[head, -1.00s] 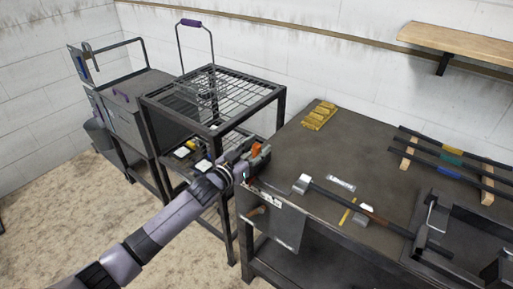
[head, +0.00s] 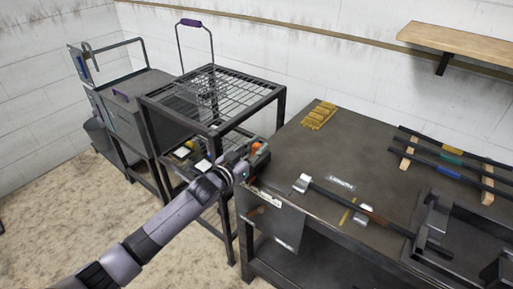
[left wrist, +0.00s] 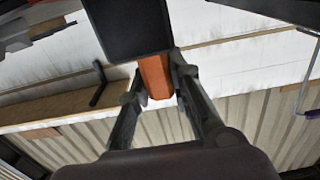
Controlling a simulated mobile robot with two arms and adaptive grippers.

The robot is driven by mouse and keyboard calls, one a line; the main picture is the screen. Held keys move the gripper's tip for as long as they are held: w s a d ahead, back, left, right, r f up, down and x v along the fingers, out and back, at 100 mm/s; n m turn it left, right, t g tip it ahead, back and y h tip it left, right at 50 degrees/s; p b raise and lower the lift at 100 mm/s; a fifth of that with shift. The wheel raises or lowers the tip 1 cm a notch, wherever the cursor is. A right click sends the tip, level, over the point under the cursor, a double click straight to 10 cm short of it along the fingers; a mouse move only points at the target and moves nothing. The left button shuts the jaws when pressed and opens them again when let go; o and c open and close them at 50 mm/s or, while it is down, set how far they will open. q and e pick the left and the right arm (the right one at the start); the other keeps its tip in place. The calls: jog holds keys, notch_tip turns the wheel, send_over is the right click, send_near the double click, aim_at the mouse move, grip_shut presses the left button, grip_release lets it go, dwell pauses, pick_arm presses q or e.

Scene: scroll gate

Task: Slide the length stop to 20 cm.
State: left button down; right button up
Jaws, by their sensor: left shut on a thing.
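My left gripper (head: 258,156) is beside the left end of the workbench, over its edge. In the left wrist view its two fingers (left wrist: 157,98) close around an orange-brown piece (left wrist: 155,76), with a dark square block (left wrist: 127,28) just beyond. Whether this piece belongs to the length stop cannot be told. On the bench a dark rail (head: 335,200) runs from a silver block (head: 302,184) towards the right, beside a pale label (head: 341,184) that seems to read LENGTH. A brown piece (head: 376,215) sits along the rail. The scale marks are too small to read.
A wire-topped cart (head: 212,98) stands left of the bench. Dark bars rest on wooden blocks (head: 488,197) at the right, near a dark fixture (head: 432,222).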

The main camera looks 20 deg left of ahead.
pick_arm(q)
jog(key=shift+d, duration=0.1)
jog(key=s+d, duration=0.1)
jog(key=d, duration=0.1)
jog(key=s+d+p, duration=0.1)
jog(key=d, duration=0.2)
jog(key=s+d+p, duration=0.1)
jog(key=d, duration=0.2)
jog(key=c, duration=1.4)
grip_release()
jog(key=shift+a, duration=0.1)
jog(key=shift+c, duration=0.2)
jog(key=v, duration=1.2)
